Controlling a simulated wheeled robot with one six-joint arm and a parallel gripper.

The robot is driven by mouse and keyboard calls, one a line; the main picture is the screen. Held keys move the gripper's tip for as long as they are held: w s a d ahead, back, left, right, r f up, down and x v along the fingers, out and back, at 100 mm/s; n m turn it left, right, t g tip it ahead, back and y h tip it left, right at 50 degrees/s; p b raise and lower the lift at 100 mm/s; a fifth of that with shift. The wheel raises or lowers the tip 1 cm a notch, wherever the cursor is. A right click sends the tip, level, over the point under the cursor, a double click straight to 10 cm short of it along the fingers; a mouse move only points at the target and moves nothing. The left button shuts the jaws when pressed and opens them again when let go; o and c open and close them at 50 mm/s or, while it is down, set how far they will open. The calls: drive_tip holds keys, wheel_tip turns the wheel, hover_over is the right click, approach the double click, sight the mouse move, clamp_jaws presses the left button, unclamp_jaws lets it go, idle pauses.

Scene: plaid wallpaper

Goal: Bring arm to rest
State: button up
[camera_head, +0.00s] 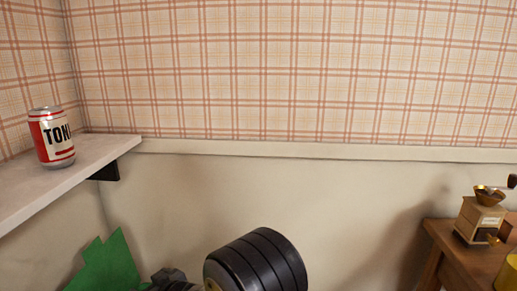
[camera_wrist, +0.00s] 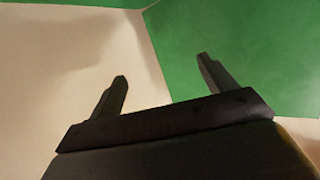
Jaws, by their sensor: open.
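My gripper (camera_wrist: 162,72) shows in the wrist view with its two dark fingers spread apart and nothing between them. Behind the fingers are a cream surface on the left and a green surface (camera_wrist: 240,50) on the right. In the head view, a black and brass-coloured part of my arm (camera_head: 258,262) stands at the bottom middle. My fingertips cannot be made out in the head view.
A red and white can (camera_head: 52,140) stands upright on a white wall shelf (camera_head: 105,150) at the left. A green pointed object (camera_head: 105,265) is at the lower left. A coffee grinder (camera_head: 480,217) and part of a yellow object (camera_head: 508,274) are on a wooden table (camera_head: 450,255) at the right.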

drive_tip(key=shift+f, duration=0.15)
wheel_tip(320, 180, down, 5)
drive_tip(key=b, duration=0.4)
drive_tip(key=p+v, duration=0.3)
drive_tip(key=v, duration=0.8)
drive_tip(key=b+x, duration=0.3)
drive_tip(key=x, duration=0.8)
drive_tip(key=w+d+r+m+t+h+p, duration=0.2)
drive_tip(key=d+r+p, duration=0.4)
drive_tip(key=r+p, duration=0.3)
drive_tip(key=w+d+r+m+t+h+p, duration=0.1)
drive_tip(key=w+d+r+m+p, duration=0.15)
drive_tip(key=d+r+p, duration=0.65)
drive_tip(key=d+r+m+t+h+p, duration=0.2)
drive_tip(key=d+r+m+h+p, duration=0.4)
drive_tip(key=d+r+p, duration=1.2)
wheel_tip(320, 180, up, 4)
drive_tip(key=d+h, duration=0.2)
drive_tip(key=shift+w+d+r, duration=0.2)
drive_tip(key=shift+w+d, duration=0.1)
drive_tip(key=shift+d, duration=0.1)
